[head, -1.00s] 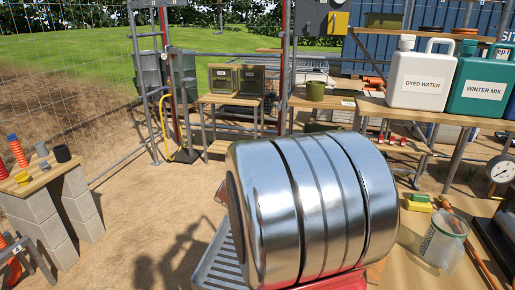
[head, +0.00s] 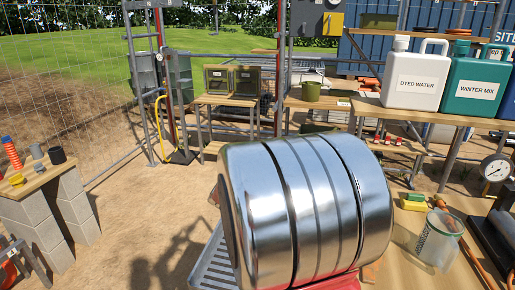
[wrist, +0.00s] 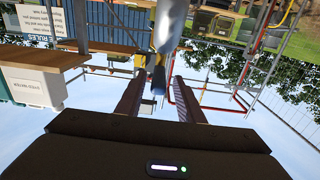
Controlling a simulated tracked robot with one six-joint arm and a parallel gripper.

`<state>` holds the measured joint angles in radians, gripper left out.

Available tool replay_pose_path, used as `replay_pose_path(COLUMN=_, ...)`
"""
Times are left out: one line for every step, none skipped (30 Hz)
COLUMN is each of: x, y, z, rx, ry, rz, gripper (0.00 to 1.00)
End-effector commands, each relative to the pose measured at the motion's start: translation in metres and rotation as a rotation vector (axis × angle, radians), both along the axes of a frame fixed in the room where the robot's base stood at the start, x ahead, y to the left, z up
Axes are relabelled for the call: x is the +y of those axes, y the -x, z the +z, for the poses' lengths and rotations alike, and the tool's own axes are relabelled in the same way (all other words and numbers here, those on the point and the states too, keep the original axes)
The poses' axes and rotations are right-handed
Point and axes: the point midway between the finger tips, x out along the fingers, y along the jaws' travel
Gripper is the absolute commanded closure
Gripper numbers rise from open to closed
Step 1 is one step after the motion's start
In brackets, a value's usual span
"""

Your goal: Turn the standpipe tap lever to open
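My gripper (wrist: 156,72) shows in the wrist view, which is upside down, with its two dark fingers apart. Grey-blue and yellow shapes (wrist: 158,80) show in the gap between the fingers; I cannot tell what they are or whether anything touches them. In the head view my large silver arm link fills the lower middle and hides my gripper. A red upright pipe (head: 165,75) with a yellow hose (head: 160,125) stands at the back left. A second red pipe (head: 279,65) stands further right. I cannot make out the tap lever on either.
A white jug marked DYED WATER (head: 413,85) and a green WINTER MIX jug (head: 475,88) stand on a shelf at right. A clear jar (head: 437,245) stands on the right bench. A block stand (head: 45,215) is at left. Bare ground lies between.

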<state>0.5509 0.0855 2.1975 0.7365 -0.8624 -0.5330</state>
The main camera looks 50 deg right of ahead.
Motion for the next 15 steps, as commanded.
replay_pose_path(x=0.004, y=0.002, z=0.001, rx=-0.001, ry=0.0, rz=0.001, gripper=0.66)
replay_pose_path(x=0.006, y=0.003, z=0.001, rx=0.0, ry=0.001, rz=0.001, gripper=0.66)
replay_pose_path(x=0.009, y=0.005, z=0.0, rx=0.0, ry=0.0, rz=0.001, gripper=0.66)
replay_pose_path(x=0.013, y=0.006, z=0.0, rx=0.001, ry=0.0, rz=0.001, gripper=0.66)
replay_pose_path(x=0.016, y=0.008, z=0.0, rx=0.0, ry=0.001, rz=0.002, gripper=0.66)
replay_pose_path(x=0.021, y=0.011, z=0.001, rx=-0.001, ry=0.002, rz=0.002, gripper=0.66)
replay_pose_path(x=0.025, y=0.013, z=0.0, rx=0.0, ry=0.001, rz=0.002, gripper=0.66)
replay_pose_path(x=0.029, y=0.015, z=0.0, rx=-0.001, ry=0.0, rz=0.002, gripper=0.66)
replay_pose_path(x=0.034, y=0.017, z=0.0, rx=-0.001, ry=0.0, rz=0.002, gripper=0.66)
replay_pose_path(x=0.039, y=0.019, z=0.0, rx=-0.001, ry=0.0, rz=0.003, gripper=0.66)
replay_pose_path(x=0.043, y=0.022, z=0.0, rx=-0.001, ry=0.0, rz=0.002, gripper=0.66)
replay_pose_path(x=0.048, y=0.025, z=0.0, rx=-0.001, ry=0.0, rz=0.001, gripper=0.66)
replay_pose_path(x=0.052, y=0.027, z=0.0, rx=-0.001, ry=0.002, rz=0.002, gripper=0.66)
replay_pose_path(x=0.057, y=0.028, z=0.0, rx=-0.001, ry=0.002, rz=0.003, gripper=0.66)
replay_pose_path(x=0.062, y=0.031, z=0.0, rx=0.0, ry=0.001, rz=0.003, gripper=0.66)
